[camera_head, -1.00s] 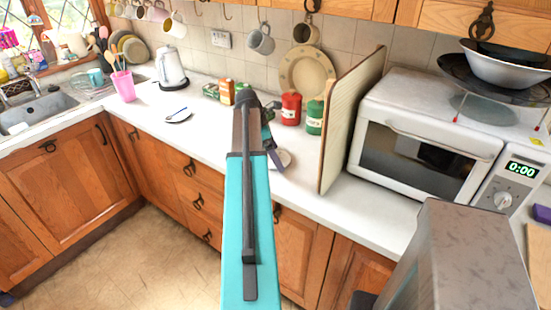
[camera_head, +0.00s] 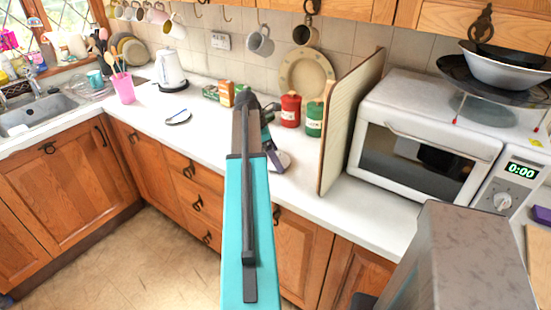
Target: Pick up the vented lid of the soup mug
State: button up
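My teal and dark arm reaches up the middle of the head view and covers part of the counter. My gripper (camera_head: 273,150) is at its far end, low over the worktop, mostly hidden behind the arm. I cannot tell whether its fingers are open or shut. A small pale grey-white object (camera_head: 284,161) shows just right of the gripper, at or touching its tip. It may be part of the soup mug or its lid, but too little shows to say. No soup mug or vented lid can be clearly made out elsewhere.
A red canister (camera_head: 290,110) and a green canister (camera_head: 314,119) stand behind and right of the gripper. An upright board (camera_head: 350,120) stands left of the microwave (camera_head: 425,140). A spoon rest (camera_head: 179,117) and kettle (camera_head: 170,70) are left. The white counter (camera_head: 150,104) has free room there.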

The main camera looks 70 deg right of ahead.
jog(key=shift+r, duration=0.15)
jog(key=shift+r+b, duration=0.65)
jog(key=shift+r, duration=1)
jog(key=w+a+b, duration=0.1)
jog(key=w+a, duration=0.2)
jog(key=a, duration=0.4)
jog(key=w+a+r+b, duration=0.1)
jog(key=w+a+b, duration=0.1)
jog(key=a, duration=0.6)
jog(key=shift+w+r, duration=0.25)
jog(key=shift+w, duration=0.15)
